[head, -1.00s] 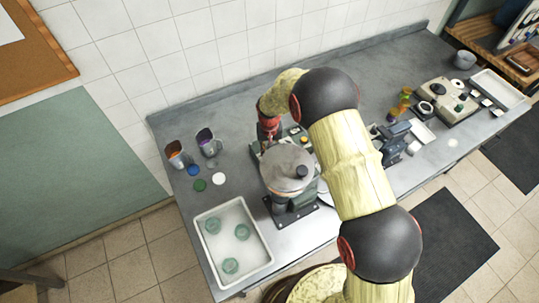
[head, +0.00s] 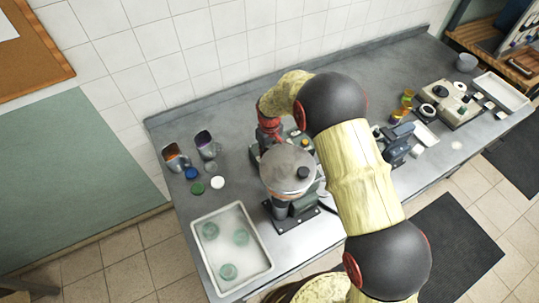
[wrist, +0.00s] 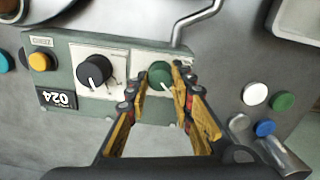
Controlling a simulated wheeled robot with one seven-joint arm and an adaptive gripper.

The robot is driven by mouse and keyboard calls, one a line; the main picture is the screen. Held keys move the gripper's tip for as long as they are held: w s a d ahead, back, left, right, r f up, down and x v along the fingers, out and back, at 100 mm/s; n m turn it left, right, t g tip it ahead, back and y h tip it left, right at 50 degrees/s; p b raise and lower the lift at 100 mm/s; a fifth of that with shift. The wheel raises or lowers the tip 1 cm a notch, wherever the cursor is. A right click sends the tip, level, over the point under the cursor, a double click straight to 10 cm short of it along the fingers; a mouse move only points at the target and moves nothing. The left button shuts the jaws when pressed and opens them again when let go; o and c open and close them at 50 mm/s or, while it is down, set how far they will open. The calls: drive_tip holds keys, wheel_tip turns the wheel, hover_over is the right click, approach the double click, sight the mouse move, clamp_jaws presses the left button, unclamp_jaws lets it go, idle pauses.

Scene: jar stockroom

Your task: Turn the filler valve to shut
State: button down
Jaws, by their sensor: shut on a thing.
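The filler machine (head: 288,172) stands on the bench with a round grey hopper. In the wrist view its grey-green control panel (wrist: 68,68) shows a green knob (wrist: 159,74), which I take to be the valve, with a pale pointer mark. A black dial (wrist: 96,72) is to its left on a white plate. My gripper (wrist: 160,78) has one yellow-and-black finger on each side of the green knob and is shut on it. The plate's markings are too small to read. In the head view my arm and the hopper hide the fingertips and knob.
A yellow button (wrist: 39,62) and a 024 display (wrist: 57,99) are on the panel. A white tray (head: 262,240) with green jars stands front left. Two cups and loose lids (head: 197,188) lie beyond it. A scale (head: 450,103) is at the right.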

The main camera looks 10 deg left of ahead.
drive_tip(key=shift+w+r, duration=0.1)
drive_tip(key=c, duration=1.6)
unclamp_jaws()
drive_tip(key=shift+c, duration=0.2)
drive_tip(key=shift+o, duration=0.5)
wheel_tip(320, 180, up, 12)
